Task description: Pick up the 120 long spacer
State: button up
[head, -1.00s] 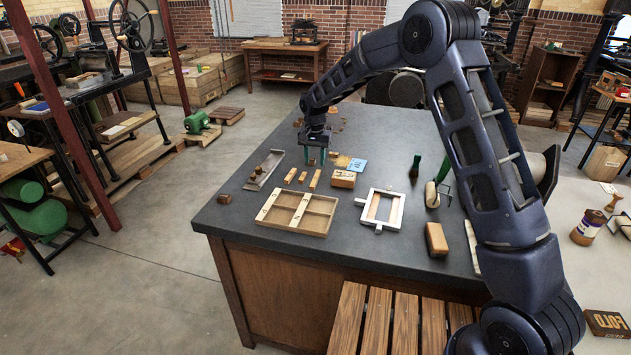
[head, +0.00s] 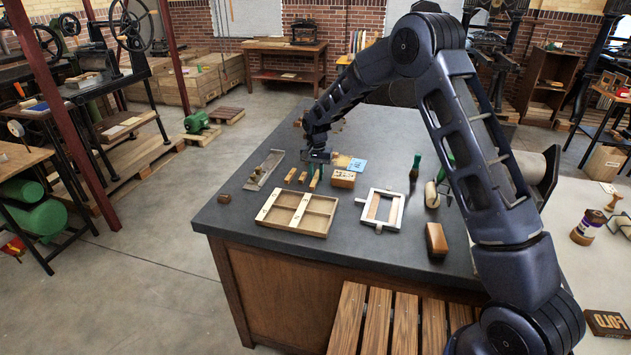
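Three light wooden strips lie side by side on the dark table top: a left strip (head: 290,175), a middle strip (head: 302,177) and a right strip (head: 314,183). The right strip looks the longest and fits the 120 long spacer; any label is too small to read. My gripper (head: 316,171) points down low at the far end of this right strip, with greenish fingers close to its sides. The far end is partly hidden by the gripper. I cannot tell whether the fingers are apart from the strip or shut on it.
A shallow wooden divided tray (head: 322,224) lies in front of the strips. A metal composing stick (head: 264,170) is to the left, a wooden block (head: 343,180) close on the right. A white frame (head: 381,208) lies further right. The table's left front is mostly clear.

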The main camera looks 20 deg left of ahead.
grip_shut()
